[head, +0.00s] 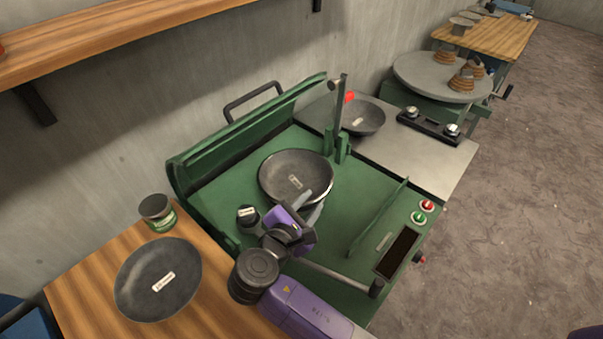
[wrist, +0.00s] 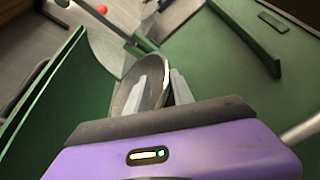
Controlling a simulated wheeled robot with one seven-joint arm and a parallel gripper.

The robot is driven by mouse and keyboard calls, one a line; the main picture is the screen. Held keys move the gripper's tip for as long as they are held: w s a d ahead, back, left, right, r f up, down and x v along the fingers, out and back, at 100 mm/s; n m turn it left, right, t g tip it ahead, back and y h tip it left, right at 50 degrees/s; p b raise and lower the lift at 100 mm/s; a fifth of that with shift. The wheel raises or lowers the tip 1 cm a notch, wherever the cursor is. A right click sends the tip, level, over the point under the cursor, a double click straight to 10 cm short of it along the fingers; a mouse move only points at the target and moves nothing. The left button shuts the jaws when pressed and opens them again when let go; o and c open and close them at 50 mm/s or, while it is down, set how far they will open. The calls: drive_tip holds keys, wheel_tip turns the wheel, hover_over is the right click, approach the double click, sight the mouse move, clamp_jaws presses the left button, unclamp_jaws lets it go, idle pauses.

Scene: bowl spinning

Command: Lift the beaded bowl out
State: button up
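A dark grey bowl (head: 280,172) with a small white label inside is in the open green machine (head: 365,180). The label is too small to read, and I cannot make out beading. My gripper (head: 309,205) is at the bowl's near right rim, one finger inside the wall and one outside. In the wrist view, the pale fingers of my gripper (wrist: 167,83) are close together with the rim of the bowl (wrist: 127,96) between them. They look shut on it. I cannot tell whether the bowl touches the machine beneath.
The raised green lid (head: 215,135) and an upright post (head: 342,95) stand behind the bowl. A green plate (head: 380,220) stands at its right. Other dark bowls lie on the wooden table (head: 95,285) and the metal side table (head: 425,165). A can (head: 160,218) stands at left.

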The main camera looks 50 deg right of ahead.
sight(322, 192)
drive_tip(key=x, duration=0.2)
drive_tip(key=p+x, duration=0.1)
drive_tip(key=x, duration=0.4)
drive_tip(key=shift+s+d+f, duration=0.15)
drive_tip(key=shift+d+f, duration=0.15)
drive_tip(key=shift+f, duration=0.05)
clamp_jaws()
idle(1.1)
